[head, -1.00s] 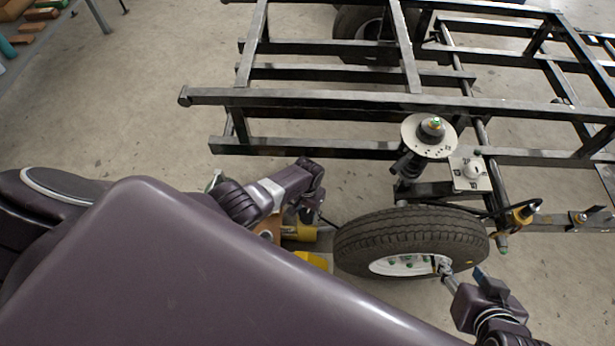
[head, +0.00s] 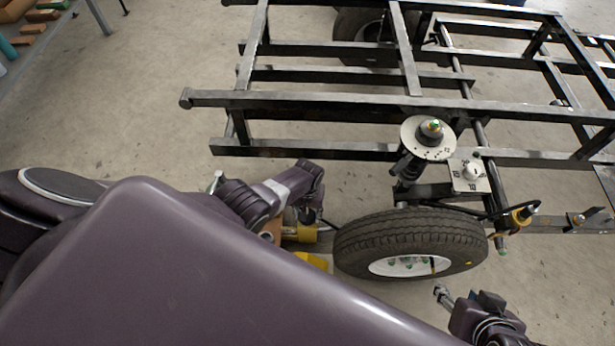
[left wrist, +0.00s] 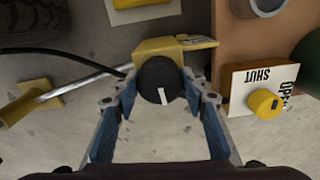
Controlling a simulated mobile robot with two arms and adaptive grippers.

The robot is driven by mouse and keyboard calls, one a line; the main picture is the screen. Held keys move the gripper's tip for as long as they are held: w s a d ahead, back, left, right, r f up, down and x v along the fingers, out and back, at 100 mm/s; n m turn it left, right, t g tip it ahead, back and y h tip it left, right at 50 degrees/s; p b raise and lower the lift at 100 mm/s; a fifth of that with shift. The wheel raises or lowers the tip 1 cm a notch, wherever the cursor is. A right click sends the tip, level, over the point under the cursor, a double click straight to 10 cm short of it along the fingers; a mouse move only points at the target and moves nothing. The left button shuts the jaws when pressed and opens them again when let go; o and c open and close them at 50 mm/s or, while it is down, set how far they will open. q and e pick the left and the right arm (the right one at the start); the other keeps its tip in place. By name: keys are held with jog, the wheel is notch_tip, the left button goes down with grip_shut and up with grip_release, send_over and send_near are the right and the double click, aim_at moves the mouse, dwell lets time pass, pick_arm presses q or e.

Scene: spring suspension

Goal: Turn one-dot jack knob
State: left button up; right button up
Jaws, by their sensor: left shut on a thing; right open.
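In the left wrist view a round black knob (left wrist: 158,82) with a white pointer line sits on a yellow housing (left wrist: 170,48). My left gripper (left wrist: 158,95) has its blue-padded fingertips closed on both sides of this knob. I cannot make out any dot marks on it. In the head view my left gripper (head: 306,214) is by the yellow jack parts (head: 300,233), left of the tyre, and the knob is hidden there. My right gripper (head: 441,292) is open and empty, in front of the wheel and apart from it.
A yellow knob (left wrist: 265,103) on a SHUT/OPEN plate stands right of the black knob, on a brown block (left wrist: 228,35). A metal rod (left wrist: 85,82) runs left. The tyre (head: 370,240) and black frame (head: 330,101) stand close by.

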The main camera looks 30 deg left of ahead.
pick_arm(q)
jog(key=shift+s, duration=0.15)
jog(key=o, duration=1.2)
jog(key=shift+c, duration=0.2)
notch_tip(320, 180, up, 12)
dwell(0.3)
